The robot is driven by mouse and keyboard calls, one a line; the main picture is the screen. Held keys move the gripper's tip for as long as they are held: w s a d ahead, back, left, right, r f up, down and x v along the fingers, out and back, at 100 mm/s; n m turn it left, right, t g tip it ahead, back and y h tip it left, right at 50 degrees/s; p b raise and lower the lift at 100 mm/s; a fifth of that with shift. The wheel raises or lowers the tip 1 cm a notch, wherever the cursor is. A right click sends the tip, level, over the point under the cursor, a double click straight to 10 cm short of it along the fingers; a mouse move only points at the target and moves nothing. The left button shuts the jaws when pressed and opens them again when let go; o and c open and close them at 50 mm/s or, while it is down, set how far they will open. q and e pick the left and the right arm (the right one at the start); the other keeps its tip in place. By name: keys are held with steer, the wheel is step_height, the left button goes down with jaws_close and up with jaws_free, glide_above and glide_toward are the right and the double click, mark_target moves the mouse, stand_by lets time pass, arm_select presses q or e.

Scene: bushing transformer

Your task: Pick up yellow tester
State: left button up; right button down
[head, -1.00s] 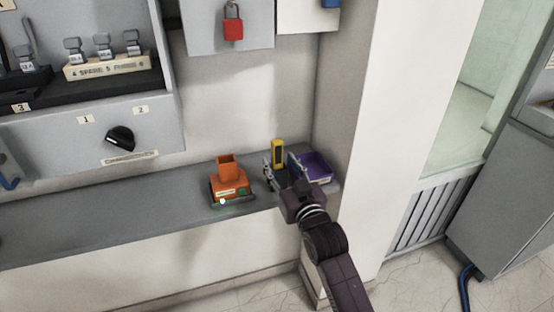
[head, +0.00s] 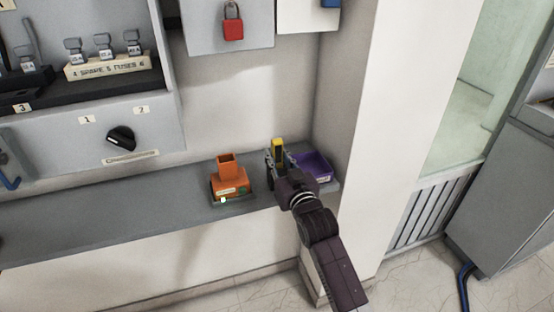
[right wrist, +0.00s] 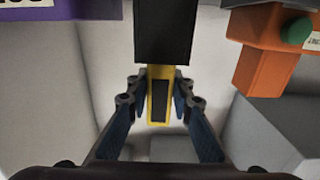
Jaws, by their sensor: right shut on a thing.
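The yellow tester (head: 278,147) stands upright on the grey shelf, between the orange device and the purple bin. In the right wrist view the yellow tester (right wrist: 160,95) with a dark face panel lies between the two fingers of my right gripper (right wrist: 159,104). The fingers are shut on it. A black block covers part of it in that view. My left gripper is not in view.
The orange device (head: 229,184) stands close on the left and the purple bin (head: 318,163) close on the right. The grey shelf (head: 120,222) is clear farther left. A wall pillar (head: 385,110) rises at the right. A red padlock (head: 233,29) hangs above.

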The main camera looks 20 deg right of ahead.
steer(key=shift+r, duration=0.1)
step_height(320, 180, up, 28)
steer(key=p, duration=0.9)
steer(key=shift+r, duration=0.25)
stand_by(0.3)
